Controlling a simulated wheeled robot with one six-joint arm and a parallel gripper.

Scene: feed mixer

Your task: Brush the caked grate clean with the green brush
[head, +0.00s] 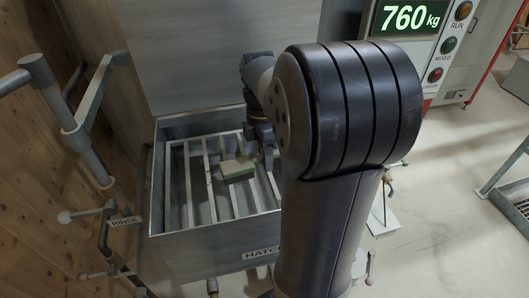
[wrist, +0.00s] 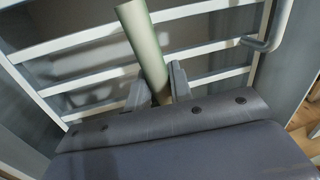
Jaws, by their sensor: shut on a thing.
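The green brush (head: 238,170) shows in the head view as a pale green block over the middle of the grate. My gripper (head: 266,158) is at the brush's right end, partly hidden by my arm. In the wrist view the brush (wrist: 143,45) stands out between the two fingers of my gripper (wrist: 160,88), which are shut on it. The grate (head: 207,185) has several light grey bars inside a metal hatch box. In the wrist view its bars (wrist: 95,90) run behind the brush. I cannot tell whether the bristles touch the bars. Caked dirt is not clearly visible.
The hatch box's front wall (head: 215,240) carries a HATCH label, and a raised grey lid (head: 185,55) stands behind. Grey pipe rails (head: 75,120) and a RINSE lever (head: 122,221) are on the left. A panel at upper right (head: 409,20) reads 760 kg.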

